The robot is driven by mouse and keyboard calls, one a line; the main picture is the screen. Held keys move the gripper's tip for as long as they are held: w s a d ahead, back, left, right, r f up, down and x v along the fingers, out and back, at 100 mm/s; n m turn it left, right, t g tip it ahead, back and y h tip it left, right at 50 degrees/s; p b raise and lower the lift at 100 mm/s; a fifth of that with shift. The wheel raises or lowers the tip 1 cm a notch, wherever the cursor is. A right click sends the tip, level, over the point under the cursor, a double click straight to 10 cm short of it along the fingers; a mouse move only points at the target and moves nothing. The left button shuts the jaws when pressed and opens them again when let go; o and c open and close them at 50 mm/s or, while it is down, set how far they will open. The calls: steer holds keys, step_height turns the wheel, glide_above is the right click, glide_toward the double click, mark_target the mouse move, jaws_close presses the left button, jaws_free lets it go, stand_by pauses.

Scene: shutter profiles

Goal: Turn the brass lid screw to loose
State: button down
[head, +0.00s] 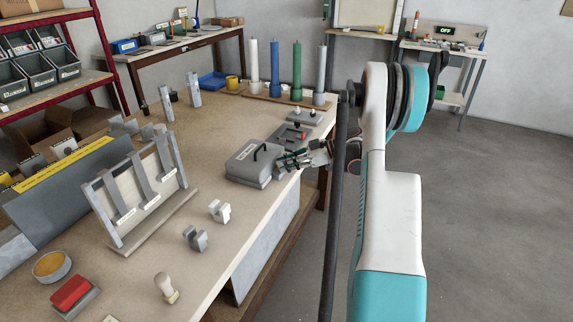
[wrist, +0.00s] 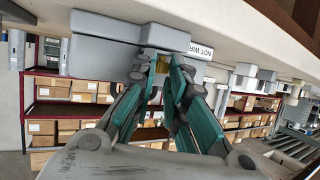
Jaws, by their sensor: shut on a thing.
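The brass lid screw (wrist: 162,66) shows in the wrist view as a small yellow patch on the side of a grey box (wrist: 105,28), which bears a white label reading "NOT WIR…". My gripper (wrist: 159,70) has its teal and grey fingers closed around the screw; the fingertips hide most of it. The screw's turned position cannot be read. In the head view, my gripper (head: 282,159) reaches in from the right to the right side of a grey box (head: 248,165) with a black handle, near the bench edge. The screw is hidden there.
The wooden bench (head: 225,250) holds a grey rack (head: 137,187), small metal blocks and a red block (head: 71,292). Several coloured cylinders stand farther back. The floor to the right is clear.

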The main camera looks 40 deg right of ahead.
steer(key=c, duration=1.6)
jaws_free()
steer(key=shift+v, duration=3.95)
